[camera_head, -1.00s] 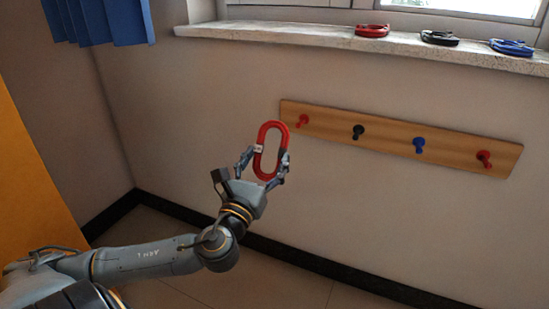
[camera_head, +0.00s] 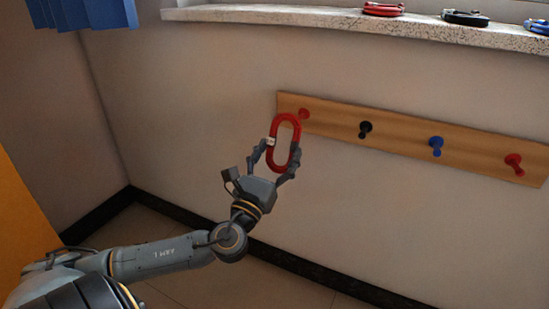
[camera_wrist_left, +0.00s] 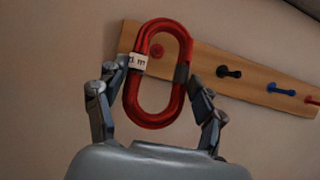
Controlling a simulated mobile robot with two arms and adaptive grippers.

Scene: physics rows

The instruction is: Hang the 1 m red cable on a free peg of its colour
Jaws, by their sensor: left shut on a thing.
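My left gripper (camera_head: 273,161) is shut on a red coiled cable (camera_head: 276,152), an upright oval loop with a white tag. In the left wrist view the cable (camera_wrist_left: 134,95) stands between the fingers (camera_wrist_left: 153,105), and its tag reads partly "1 m". The wooden peg board (camera_head: 400,136) is on the wall behind it. Its left red peg (camera_head: 304,114) shows just right of the loop's top; in the wrist view this peg (camera_wrist_left: 157,51) appears through the loop's opening. The right red peg (camera_head: 514,160) is bare. Whether the loop touches the left peg I cannot tell. My right gripper is not in view.
A black peg (camera_head: 365,128) and a blue peg (camera_head: 436,143) sit bare between the red ones. A stone sill (camera_head: 300,20) above holds a red coil (camera_head: 383,9), a black coil (camera_head: 465,18) and a blue coil (camera_head: 538,27). A blue curtain (camera_head: 80,14) hangs at upper left.

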